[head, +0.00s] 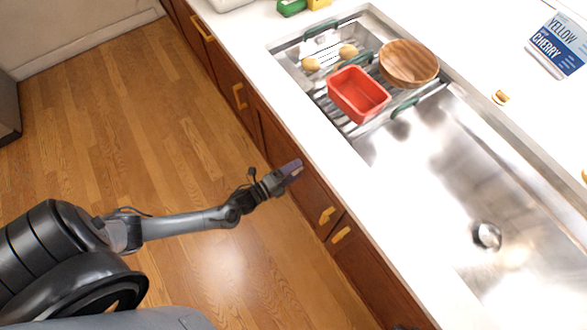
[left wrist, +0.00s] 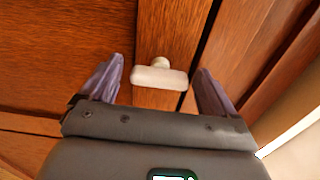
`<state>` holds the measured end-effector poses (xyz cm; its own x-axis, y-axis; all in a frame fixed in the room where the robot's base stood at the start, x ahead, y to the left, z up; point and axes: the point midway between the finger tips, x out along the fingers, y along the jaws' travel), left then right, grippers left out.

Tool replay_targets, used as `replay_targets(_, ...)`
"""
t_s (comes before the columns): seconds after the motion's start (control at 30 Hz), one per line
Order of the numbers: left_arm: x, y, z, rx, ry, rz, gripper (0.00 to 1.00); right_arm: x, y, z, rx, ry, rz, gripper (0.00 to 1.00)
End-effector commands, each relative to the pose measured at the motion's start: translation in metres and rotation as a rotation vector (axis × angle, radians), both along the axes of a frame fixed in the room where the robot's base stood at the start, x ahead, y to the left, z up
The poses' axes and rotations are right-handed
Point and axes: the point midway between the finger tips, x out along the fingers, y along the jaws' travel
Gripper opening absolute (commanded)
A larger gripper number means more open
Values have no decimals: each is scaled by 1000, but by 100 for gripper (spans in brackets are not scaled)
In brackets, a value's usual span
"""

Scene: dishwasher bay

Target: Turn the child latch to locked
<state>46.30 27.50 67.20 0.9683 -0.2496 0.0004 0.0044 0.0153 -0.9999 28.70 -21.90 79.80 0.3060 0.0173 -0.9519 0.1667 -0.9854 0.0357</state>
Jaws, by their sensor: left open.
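The child latch (left wrist: 158,77) shows in the left wrist view as a small white bar with a round knob behind it. It sits on a wooden cabinet front beside a dark gap between panels, its bar lying nearly level across the picture. My left gripper (head: 292,170) is in front of the wooden cabinets below the counter in the head view. Its purple fingers are open, one on each side of the latch in the left wrist view, with space between each finger and the bar. In the head view the latch cannot be made out. My right gripper cannot be made out.
The cabinets have yellow handles (head: 327,215). The white counter edge (head: 345,200) runs close above my gripper. On the sink side are a red tub (head: 358,95), a wooden bowl (head: 408,63) and a steel basin (head: 425,150). The wooden floor (head: 150,120) is clear.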

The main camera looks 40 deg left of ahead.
Motion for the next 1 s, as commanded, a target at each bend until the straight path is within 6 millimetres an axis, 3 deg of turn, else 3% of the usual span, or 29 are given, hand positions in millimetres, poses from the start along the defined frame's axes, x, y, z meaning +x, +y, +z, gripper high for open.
replay_targets(0.27,-17,4,0,0,4,0,89,0,1,5,7,0,-4,0)
replay_targets(0.73,-89,23,0,0,2,1,89,0,1,16,5,0,-3,0)
replay_targets(1.0,-105,27,0,0,1,0,89,0,-1,17,-3,1,2,0)
